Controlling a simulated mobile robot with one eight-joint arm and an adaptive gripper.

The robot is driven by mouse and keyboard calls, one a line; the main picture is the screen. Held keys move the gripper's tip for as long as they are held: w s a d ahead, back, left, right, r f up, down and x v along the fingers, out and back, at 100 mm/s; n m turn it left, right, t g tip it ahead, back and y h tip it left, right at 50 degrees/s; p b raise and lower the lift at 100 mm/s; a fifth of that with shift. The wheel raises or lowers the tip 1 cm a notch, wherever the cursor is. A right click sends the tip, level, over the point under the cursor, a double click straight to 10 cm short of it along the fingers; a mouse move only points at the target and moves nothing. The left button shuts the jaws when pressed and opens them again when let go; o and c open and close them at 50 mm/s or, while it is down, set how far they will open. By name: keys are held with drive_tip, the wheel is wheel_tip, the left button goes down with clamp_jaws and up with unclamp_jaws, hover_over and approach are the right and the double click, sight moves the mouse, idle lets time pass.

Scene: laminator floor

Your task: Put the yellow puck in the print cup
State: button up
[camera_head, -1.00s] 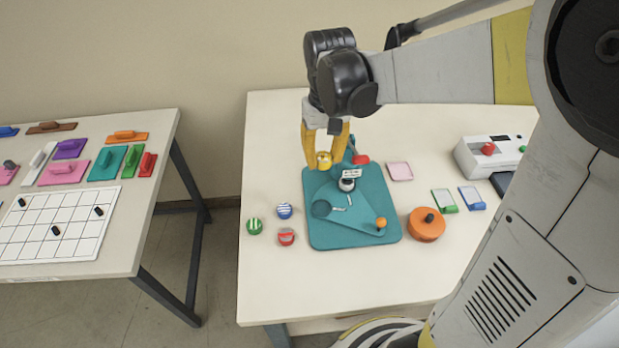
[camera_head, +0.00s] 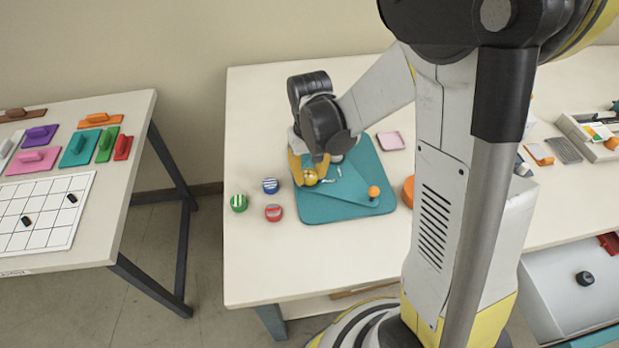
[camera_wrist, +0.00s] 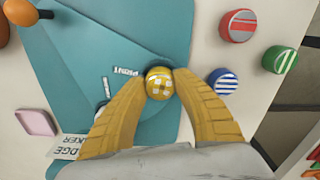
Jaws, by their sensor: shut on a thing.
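The yellow puck (camera_head: 311,177) has white checks on top. My gripper (camera_wrist: 160,85) is shut on it, with one yellow finger on each side, and it also shows in the wrist view (camera_wrist: 160,83). The puck is over the teal badge maker (camera_head: 345,203), beside the PRINT label (camera_wrist: 127,71). The print cup (camera_wrist: 156,115) shows as a darker round area under and around the puck, partly hidden by puck and fingers. I cannot tell whether the puck touches the cup.
Green (camera_head: 239,203), blue (camera_head: 270,186) and red (camera_head: 273,212) striped pucks stand left of the badge maker. An orange knob (camera_head: 374,191) sits on its near right part. A pink tray (camera_head: 390,140) lies behind. The front of the table is clear.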

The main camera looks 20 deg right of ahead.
sight(310, 174)
drive_tip(key=shift+f, duration=0.15)
drive_tip(key=shift+f, duration=0.15)
drive_tip(key=o, duration=1.1)
wheel_tip(310, 174, up, 12)
drive_tip(key=p, duration=0.5)
drive_tip(key=s+r+t, duration=0.7)
drive_tip(key=s+r, duration=0.3)
drive_tip(key=s, duration=0.2)
drive_tip(key=shift+r, duration=0.2)
